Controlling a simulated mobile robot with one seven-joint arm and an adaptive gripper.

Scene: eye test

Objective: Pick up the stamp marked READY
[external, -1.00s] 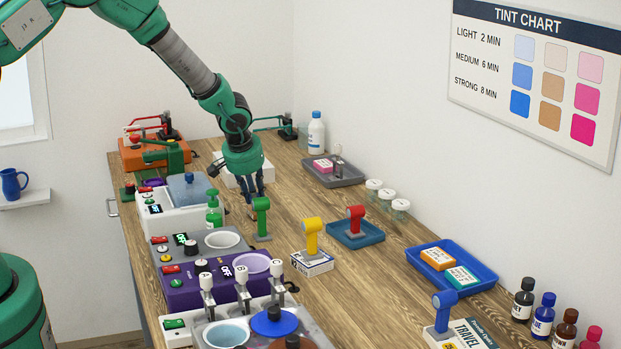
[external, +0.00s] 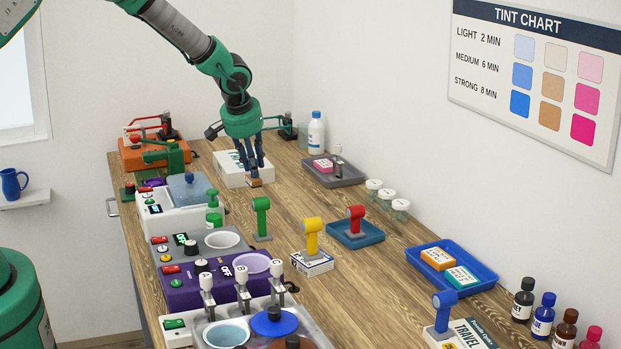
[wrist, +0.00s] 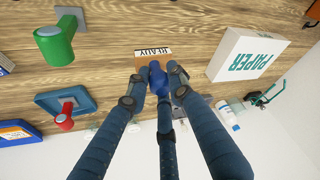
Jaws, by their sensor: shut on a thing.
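My gripper (external: 255,162) is shut on a stamp, its dark fingers pointing down near the back of the table. In the wrist view the fingers (wrist: 152,85) close around the stamp's blue knob (wrist: 157,80). The stamp's brown base (wrist: 140,60) carries a pale label that seems to read READY, partly hidden by the knob. In the external view the base (external: 255,183) shows just below the fingertips. I cannot tell whether it touches the table or hangs slightly above it.
A white PAPER box (wrist: 247,55) stands close by, behind the gripper in the external view. A green upright piece (external: 261,218) stands in front, with a yellow one (external: 312,237) and a red one (external: 356,219) to its right. Machines line the left edge.

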